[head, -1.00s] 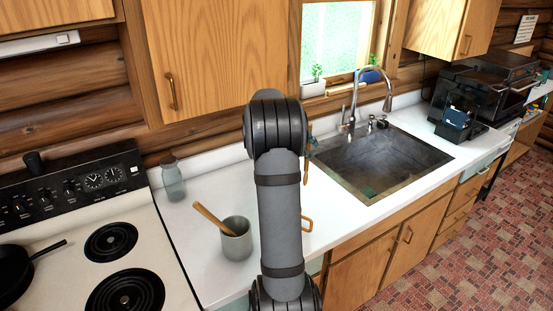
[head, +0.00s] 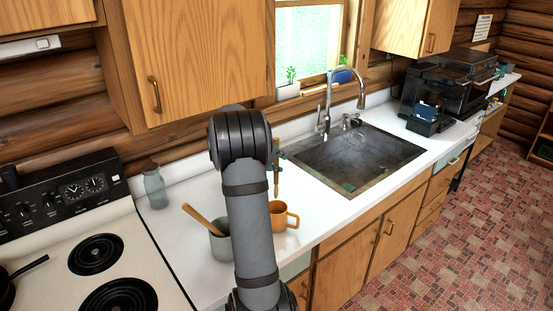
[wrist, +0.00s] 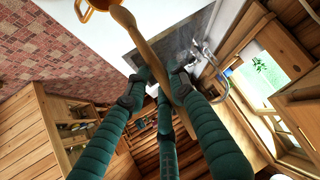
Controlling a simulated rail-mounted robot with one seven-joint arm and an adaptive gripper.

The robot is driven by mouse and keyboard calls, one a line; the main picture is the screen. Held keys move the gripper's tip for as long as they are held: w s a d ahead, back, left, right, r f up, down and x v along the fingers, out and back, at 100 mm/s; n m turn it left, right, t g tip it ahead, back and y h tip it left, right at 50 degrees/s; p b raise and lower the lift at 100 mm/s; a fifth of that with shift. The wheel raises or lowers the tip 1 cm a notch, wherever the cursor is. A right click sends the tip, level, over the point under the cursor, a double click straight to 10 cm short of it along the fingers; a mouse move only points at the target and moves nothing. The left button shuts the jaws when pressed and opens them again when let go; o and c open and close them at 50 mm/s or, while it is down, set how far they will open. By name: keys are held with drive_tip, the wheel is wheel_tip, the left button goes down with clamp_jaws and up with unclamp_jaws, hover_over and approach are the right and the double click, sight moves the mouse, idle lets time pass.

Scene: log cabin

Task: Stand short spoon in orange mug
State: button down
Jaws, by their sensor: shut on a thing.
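The orange mug (head: 277,217) stands upright on the white counter, partly hidden behind my arm, its handle to the right. Its edge also shows at the top of the wrist view (wrist: 97,4). My gripper (head: 278,157) is shut on a wooden spoon (head: 277,182), which hangs roughly upright above the mug. In the wrist view the spoon (wrist: 141,33) runs between the dark green fingers (wrist: 160,88), one end toward the mug. The spoon's lower end appears above or near the mug's rim; I cannot tell whether it is inside.
A grey crock (head: 219,246) with another wooden utensil (head: 203,220) stands left of the mug, partly behind my arm. A glass bottle (head: 154,188) stands at the back left beside the stove (head: 75,255). The sink (head: 355,158) lies to the right. Some counter between is clear.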

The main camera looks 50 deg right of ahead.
sight(277, 187)
wheel_tip(277, 187, down, 3)
drive_tip(key=shift+r+b, duration=0.2)
drive_tip(key=shift+b, duration=0.35)
wheel_tip(277, 187, down, 6)
drive_tip(key=b, duration=0.9)
drive_tip(key=shift+f, duration=0.25)
drive_tip(key=c, duration=1.4)
unclamp_jaws()
drive_tip(key=v, duration=1.2)
drive_tip(key=shift+d, duration=0.1)
